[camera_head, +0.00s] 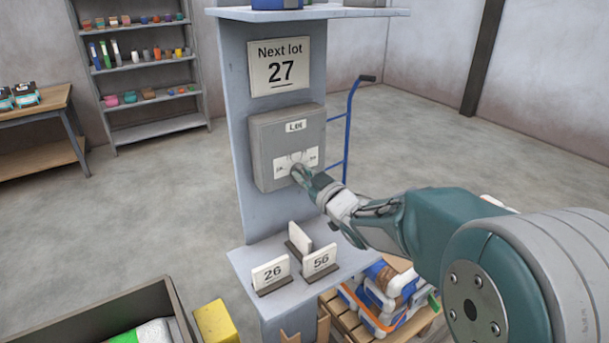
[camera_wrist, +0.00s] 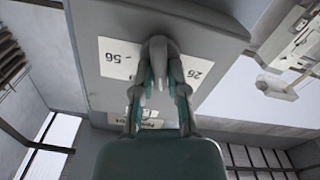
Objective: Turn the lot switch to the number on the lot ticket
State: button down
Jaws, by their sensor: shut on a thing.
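The lot ticket (camera_head: 281,66) reads "Next lot 27" and is fixed high on the grey post. Below it is a grey box (camera_head: 262,140) labelled "LOT", with a white number plate (camera_head: 281,170) on its front. My gripper (camera_head: 301,173) reaches in from the right to the middle of this plate. In the wrist view my gripper (camera_wrist: 160,75) is shut on the grey knob of the lot switch (camera_wrist: 157,48). The plate beside it (camera_wrist: 113,58) seems to show 56 at the left and 26 at the right. The fingers cover the plate's middle, and where the knob points cannot be told.
A shelf below the box holds cards reading 26 (camera_head: 270,273) and 56 (camera_head: 320,262), plus one turned away. A blue hand truck (camera_head: 354,120) stands behind the post. A loaded pallet (camera_head: 385,300) is below my arm, and a bin (camera_head: 110,325) is at front left.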

jog(key=shift+f+n, duration=0.1)
jog(key=shift+n, duration=0.4)
jog(key=c, duration=0.7)
grip_release()
jog(key=shift+a, duration=0.1)
jog(key=shift+o, duration=0.2)
jog(key=v, duration=1.2)
jog(key=shift+w, duration=0.1)
